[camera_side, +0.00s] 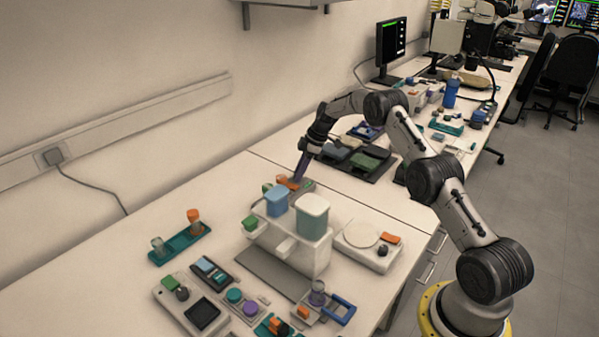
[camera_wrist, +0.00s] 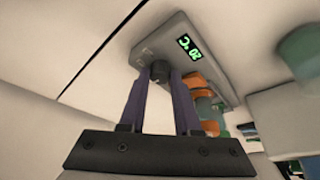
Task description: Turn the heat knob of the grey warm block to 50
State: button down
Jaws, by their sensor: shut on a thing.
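The grey warm block (camera_wrist: 172,38) is in the upper middle of the wrist view, with a small green-lit display (camera_wrist: 188,45) on its face. The display's digits are turned and small, and I cannot read the number surely. The dark heat knob (camera_wrist: 159,69) sits on the same face. My gripper (camera_wrist: 160,82) has its two purple fingers shut on the knob, one on each side. In the side view my gripper (camera_side: 299,172) reaches down to the block (camera_side: 307,185), which is partly hidden there by the gripper and orange pieces; the knob is hidden.
Orange and green pieces (camera_wrist: 201,90) stand close right of the fingers. The bench left of the block is clear.

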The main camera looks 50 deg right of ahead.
jog(key=m+h, duration=0.1)
jog(key=m, duration=0.1)
jog(key=m+h, duration=0.1)
jog(key=m, duration=0.2)
jog(key=shift+s+a+t, duration=0.1)
jog(key=shift+a+t, duration=0.05)
jog(key=shift+t, duration=0.25)
jog(key=m, duration=0.2)
jog(key=m+h, duration=0.1)
jog(key=m, duration=0.1)
jog(key=shift+a+m+h, duration=0.15)
jog(key=shift+m+h, duration=0.15)
jog(key=shift+m, duration=0.1)
jog(key=m+h, duration=0.2)
jog(key=m, duration=0.3)
jog(key=shift+a, duration=0.1)
jog(key=shift+m+g+h, duration=0.35)
jog(key=shift+m, duration=0.8)
jog(key=shift+m+g+h, duration=0.35)
jog(key=shift+m, duration=0.8)
jog(key=c, duration=0.9)
grip_release()
